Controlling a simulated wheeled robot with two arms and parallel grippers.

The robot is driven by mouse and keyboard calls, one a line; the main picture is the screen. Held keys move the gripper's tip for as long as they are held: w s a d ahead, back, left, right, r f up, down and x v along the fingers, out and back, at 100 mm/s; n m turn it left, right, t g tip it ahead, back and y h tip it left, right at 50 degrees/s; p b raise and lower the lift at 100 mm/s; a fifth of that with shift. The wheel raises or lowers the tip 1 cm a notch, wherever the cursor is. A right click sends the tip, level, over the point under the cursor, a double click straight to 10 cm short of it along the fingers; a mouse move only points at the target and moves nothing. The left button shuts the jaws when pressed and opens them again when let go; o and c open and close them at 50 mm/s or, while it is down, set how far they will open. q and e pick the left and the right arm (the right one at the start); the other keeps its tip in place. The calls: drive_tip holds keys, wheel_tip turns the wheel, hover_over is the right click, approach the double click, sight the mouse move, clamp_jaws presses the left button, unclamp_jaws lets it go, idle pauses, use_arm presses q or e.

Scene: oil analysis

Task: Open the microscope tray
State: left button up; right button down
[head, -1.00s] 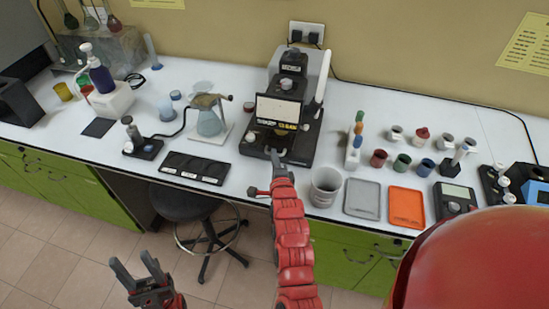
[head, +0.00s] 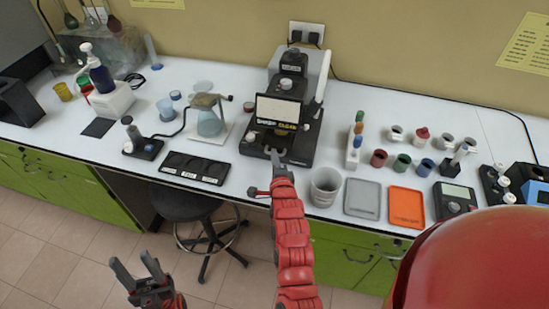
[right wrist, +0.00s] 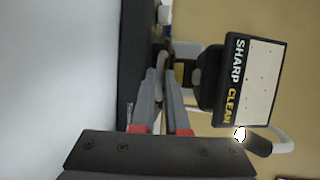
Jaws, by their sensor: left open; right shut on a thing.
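The black microscope (head: 293,100) stands at the back middle of the white bench, with a pale screen (head: 285,109) on its front. In the right wrist view the screen (right wrist: 262,84) reads SHARP CLEAN. My right gripper (head: 277,156) reaches to the front of the microscope's low base. In the right wrist view its fingers (right wrist: 166,78) are closed together on a small part at the microscope's front, seemingly the tray's grip; the fingers mostly hide it. My left gripper (head: 135,272) is open and empty, low in front of the bench, away from the microscope.
A grey cup (head: 325,186) stands close to the right of my right arm. A grey tray (head: 362,199) and an orange tray (head: 406,207) lie farther right. A black slide holder (head: 194,168) and a glass flask (head: 209,118) stand to the left. A stool (head: 184,203) is below the bench.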

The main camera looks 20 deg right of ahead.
drive_tip(key=shift+s+a+f, duration=0.1)
drive_tip(key=shift+s+a, duration=0.1)
drive_tip(key=shift+a, duration=0.05)
drive_tip(key=s+a, duration=0.2)
drive_tip(key=s, duration=0.1)
drive_tip(key=s+a+p, duration=0.1)
drive_tip(key=s+a, duration=0.1)
drive_tip(key=s, duration=0.1)
drive_tip(key=s+a+p, duration=0.1)
drive_tip(key=s+a, duration=0.1)
drive_tip(key=s, duration=0.1)
drive_tip(key=shift+r, duration=0.2)
drive_tip(key=shift+s+a+f, duration=0.1)
drive_tip(key=shift+s+a, duration=0.1)
drive_tip(key=shift+s, duration=0.15)
drive_tip(key=c, duration=0.9)
unclamp_jaws()
